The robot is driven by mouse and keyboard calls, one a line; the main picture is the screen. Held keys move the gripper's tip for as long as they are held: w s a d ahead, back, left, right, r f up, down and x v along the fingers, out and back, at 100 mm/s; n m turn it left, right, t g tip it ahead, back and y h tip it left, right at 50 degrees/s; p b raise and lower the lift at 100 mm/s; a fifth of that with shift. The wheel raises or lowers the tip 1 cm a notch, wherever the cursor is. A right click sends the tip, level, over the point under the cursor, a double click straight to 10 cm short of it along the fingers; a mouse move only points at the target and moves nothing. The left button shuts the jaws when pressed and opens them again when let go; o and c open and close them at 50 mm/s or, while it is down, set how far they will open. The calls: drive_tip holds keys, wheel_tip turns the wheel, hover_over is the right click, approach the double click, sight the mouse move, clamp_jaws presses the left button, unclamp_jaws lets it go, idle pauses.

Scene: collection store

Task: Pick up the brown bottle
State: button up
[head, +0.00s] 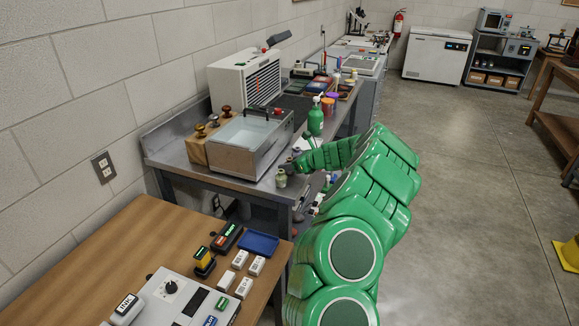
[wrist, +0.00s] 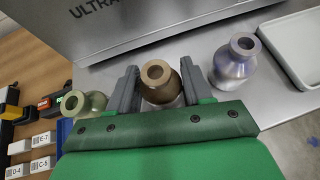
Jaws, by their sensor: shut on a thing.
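The brown bottle (wrist: 158,93) stands between the two grey fingers of my gripper (wrist: 159,72) in the wrist view, its open mouth facing the camera. The fingers are shut on its sides. In the head view my gripper (head: 294,164) is at the front edge of the metal bench, and I cannot make out the brown bottle there. Whether the bottle still touches the bench is not clear.
An olive bottle (wrist: 84,103) stands close left of my gripper, and a silvery-violet bottle (wrist: 236,62) stands to the right. A pale tray (wrist: 292,42) lies further right. The metal ultrasonic bath (head: 234,158) stands behind. A green pump bottle (head: 315,120) is further along the bench.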

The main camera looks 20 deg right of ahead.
sight(290, 158)
drive_tip(key=shift+r, duration=0.45)
wheel_tip(290, 158, up, 2)
drive_tip(key=shift+s+r, duration=0.1)
drive_tip(key=shift+r, duration=0.1)
drive_tip(key=s+a+r, duration=0.3)
drive_tip(key=s+r, duration=0.6)
drive_tip(key=s, duration=0.4)
drive_tip(key=shift+s+a+r, duration=0.2)
drive_tip(key=shift+a+r, duration=0.1)
